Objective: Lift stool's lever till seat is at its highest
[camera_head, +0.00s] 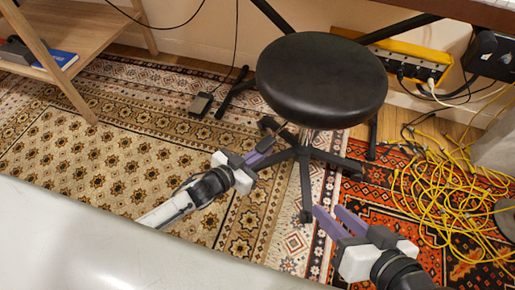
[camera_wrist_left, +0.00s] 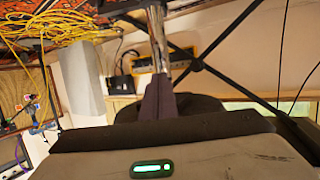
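The stool has a round black seat (camera_head: 320,80) on a black star base (camera_head: 303,158). Its chrome column (camera_wrist_left: 157,40) shows in the left wrist view, straight beyond the fingertips, and the dark seat shows there beside the fingers. A short dark piece, perhaps the lever (camera_head: 268,124), sticks out under the seat's left side. My left gripper (camera_head: 264,146) is just below that piece, its purple fingers together; I cannot tell whether they touch the piece or hold anything. My right gripper (camera_head: 332,217) is open and empty, in front of the base at the lower right.
Tangled yellow cables (camera_head: 440,195) lie on the red rug at the right. A yellow box (camera_head: 405,62) stands behind the stool. A small black pedal (camera_head: 200,104) lies left of the stool, and a wooden shelf (camera_head: 75,45) stands at the far left. The patterned rug (camera_head: 110,150) is clear.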

